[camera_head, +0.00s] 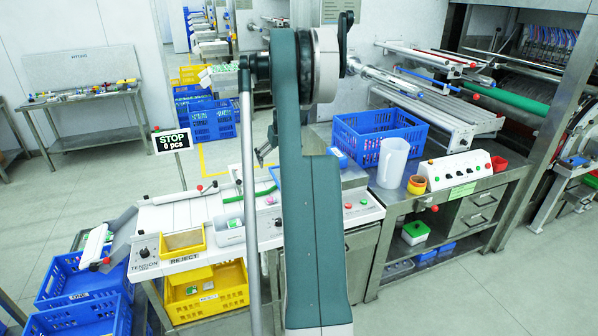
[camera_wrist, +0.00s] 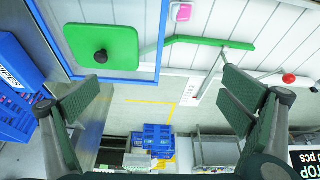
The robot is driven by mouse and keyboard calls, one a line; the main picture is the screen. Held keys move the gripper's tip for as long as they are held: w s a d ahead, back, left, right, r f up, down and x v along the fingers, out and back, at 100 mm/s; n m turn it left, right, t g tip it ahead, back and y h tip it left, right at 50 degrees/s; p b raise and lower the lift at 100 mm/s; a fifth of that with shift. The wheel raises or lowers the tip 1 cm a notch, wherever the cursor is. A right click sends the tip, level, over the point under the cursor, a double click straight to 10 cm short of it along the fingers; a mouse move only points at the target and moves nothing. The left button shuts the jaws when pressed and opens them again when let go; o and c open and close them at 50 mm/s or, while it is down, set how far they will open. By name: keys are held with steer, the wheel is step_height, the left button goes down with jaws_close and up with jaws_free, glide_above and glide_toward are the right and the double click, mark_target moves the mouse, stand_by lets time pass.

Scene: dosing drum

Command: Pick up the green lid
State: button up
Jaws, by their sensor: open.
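The green lid (camera_wrist: 106,47) is a flat green plate with a round black knob, at the upper left of the wrist view. It lies inside a blue-edged frame (camera_wrist: 156,58). My gripper (camera_wrist: 160,100) is open, with its two ribbed fingers wide apart and nothing between them. The lid shows beyond the left finger, apart from it. In the head view my arm hides the area where the lid seems to lie, and I cannot make out the lid there.
A blue crate (camera_wrist: 15,85) stands left of the lid. A green bar (camera_wrist: 210,41) and a red knob (camera_wrist: 289,78) lie right of it. A STOP sign (camera_head: 171,141) stands by the worktop. A green-topped box (camera_head: 415,232) sits on the shelf under the right bench.

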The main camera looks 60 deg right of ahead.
steer(key=shift+m, duration=0.4)
steer(key=s+d+f, duration=0.1)
steer(key=s+d, duration=0.1)
steer(key=d, duration=0.1)
steer(key=s+d+f+p, duration=0.1)
steer(key=s+d+f, duration=0.1)
steer(key=s+d, duration=0.1)
steer(key=s+d+f+p, duration=0.1)
steer(key=s+d+f, duration=0.1)
steer(key=d, duration=0.2)
steer(key=shift+s+d, duration=0.15)
steer(key=shift+s, duration=0.2)
steer(key=shift+f, duration=0.1)
steer(key=shift+x, duration=1.15)
steer(key=shift+f, duration=0.1)
steer(key=shift+x, duration=2.5)
steer(key=shift+w, duration=0.1)
steer(key=shift+c, duration=0.2)
steer(key=c, duration=1.5)
